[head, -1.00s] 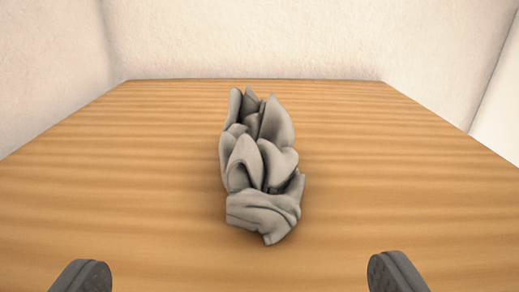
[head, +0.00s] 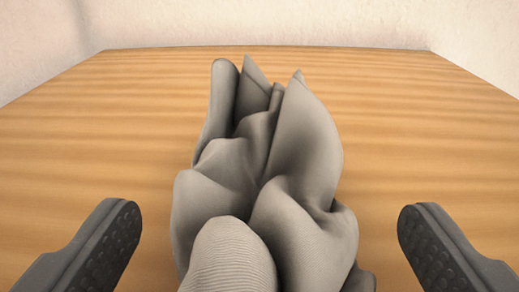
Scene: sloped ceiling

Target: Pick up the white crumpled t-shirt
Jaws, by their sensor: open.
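The crumpled t-shirt (head: 265,190) lies on the wooden surface in the middle of the head view. It looks grey-white, with upright folds and a ribbed band at the near end. Its near part runs out of the bottom of the picture. My gripper (head: 268,225) is open, with one dark finger to the left of the shirt and one to the right. A gap of bare wood shows between the shirt and each fingertip. Nothing is held.
The wooden surface (head: 420,120) is bare on both sides of the shirt and behind it. Its far edge meets a pale, rough wall (head: 270,22). Pale walls also stand at the far left and far right.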

